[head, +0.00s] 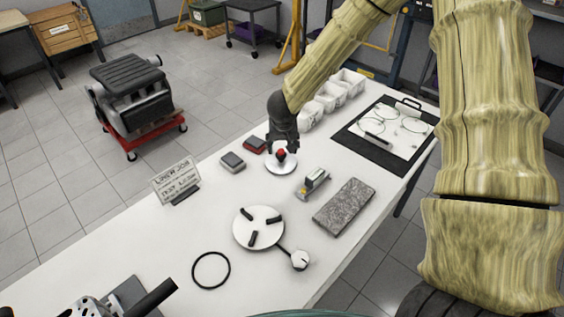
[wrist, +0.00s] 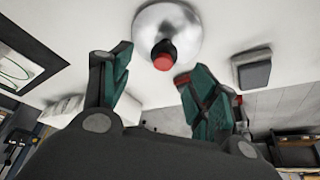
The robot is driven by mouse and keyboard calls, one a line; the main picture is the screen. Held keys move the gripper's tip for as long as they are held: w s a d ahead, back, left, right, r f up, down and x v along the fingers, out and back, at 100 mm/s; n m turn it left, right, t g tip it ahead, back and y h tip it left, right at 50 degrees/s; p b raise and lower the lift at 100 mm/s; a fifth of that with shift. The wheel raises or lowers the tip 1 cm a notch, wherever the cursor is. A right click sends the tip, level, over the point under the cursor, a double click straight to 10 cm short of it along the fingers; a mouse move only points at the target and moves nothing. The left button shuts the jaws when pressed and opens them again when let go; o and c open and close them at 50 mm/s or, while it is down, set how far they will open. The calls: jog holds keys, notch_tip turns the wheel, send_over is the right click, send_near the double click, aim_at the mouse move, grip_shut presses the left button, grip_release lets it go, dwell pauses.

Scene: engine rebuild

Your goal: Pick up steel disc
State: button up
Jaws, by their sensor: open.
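The steel disc (head: 281,168) lies flat on the white table, with a dark knob topped in red (head: 281,154) standing at its middle. In the wrist view the shiny disc (wrist: 185,22) is at the top, with its knob (wrist: 163,57) pointing toward me. My gripper (head: 281,146) is right above the disc in the head view and hides part of it. In the wrist view my gripper (wrist: 152,70) is open, its two green-padded fingers apart with the knob just beyond and between their tips. Nothing is held.
A dark-topped block (head: 232,162) and a red block (head: 254,145) lie left of the disc. A small tool (head: 313,183) and a grey stone slab (head: 344,206) lie to its right. A round plate with black pads (head: 258,228) is nearer. White bins (head: 330,98) stand behind.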

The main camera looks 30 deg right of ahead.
aim_at(281, 151)
jog(key=shift+w+f, duration=0.95)
jog(key=shift+f, duration=0.4)
jog(key=shift+s+d+f, duration=0.15)
jog(key=shift+s+f, duration=0.3)
jog(key=shift+s, duration=0.05)
jog(key=shift+w+d+f, duration=0.1)
jog(key=shift+w+f, duration=0.35)
jog(key=shift+f, duration=0.15)
jog(key=shift+w+f, duration=0.4)
jog(key=shift+f, duration=0.2)
jog(key=shift+s+r, duration=0.2)
jog(key=shift+s, duration=0.05)
jog(key=shift+w+f, duration=0.1)
jog(key=shift+w, duration=0.05)
jog(key=c, duration=1.2)
grip_shut()
